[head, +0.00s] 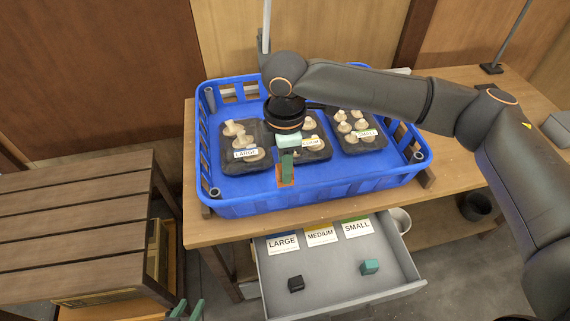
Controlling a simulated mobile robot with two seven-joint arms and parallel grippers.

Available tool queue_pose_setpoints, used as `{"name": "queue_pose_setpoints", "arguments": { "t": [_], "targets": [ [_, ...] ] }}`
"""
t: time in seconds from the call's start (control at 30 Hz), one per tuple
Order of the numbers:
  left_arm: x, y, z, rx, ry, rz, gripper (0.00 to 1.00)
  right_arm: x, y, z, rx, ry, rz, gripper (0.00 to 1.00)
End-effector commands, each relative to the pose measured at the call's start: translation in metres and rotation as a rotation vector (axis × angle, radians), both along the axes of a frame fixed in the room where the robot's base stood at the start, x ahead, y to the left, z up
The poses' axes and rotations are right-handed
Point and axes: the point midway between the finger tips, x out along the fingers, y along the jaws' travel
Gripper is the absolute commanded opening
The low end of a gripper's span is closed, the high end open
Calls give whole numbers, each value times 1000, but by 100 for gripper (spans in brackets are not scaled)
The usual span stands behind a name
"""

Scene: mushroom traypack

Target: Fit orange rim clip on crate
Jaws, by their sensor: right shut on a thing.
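The blue crate (340,192) stands on the wooden table and holds three black trays of mushrooms. My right gripper (287,164) reaches down over the crate from the right, just inside the middle of its near wall. It is shut on the orange rim clip (286,182), a small orange piece showing below and around the fingers. The clip is at the near rim; I cannot tell whether it touches or sits over the rim. My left gripper (187,310) shows only as teal fingertips at the bottom edge, apart and with nothing between them.
An open grey drawer (347,298) below the table holds LARGE, MEDIUM and SMALL cards, a black block (296,284) and a teal block (369,267). A slatted wooden bench (75,207) stands at left. A thin post (266,28) rises behind the crate.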

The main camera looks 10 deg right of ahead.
Motion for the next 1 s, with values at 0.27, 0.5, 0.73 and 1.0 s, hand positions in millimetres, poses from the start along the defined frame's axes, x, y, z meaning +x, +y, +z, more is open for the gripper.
{"name": "queue_pose_setpoints", "arguments": {
  "t": [0.27,0.5,0.73,1.0],
  "targets": [
    [0,0,6,0,-1,0,40,0,0,1,0,2,0,0],
    [0,0,14,0,-2,0,40,0,0,1,0,0,0,0],
    [1,0,16,0,-2,0,40,0,0,0,1,1,0,0],
    [1,0,17,0,-2,0,40,0,0,0,0,1,0,0]
  ]
}}
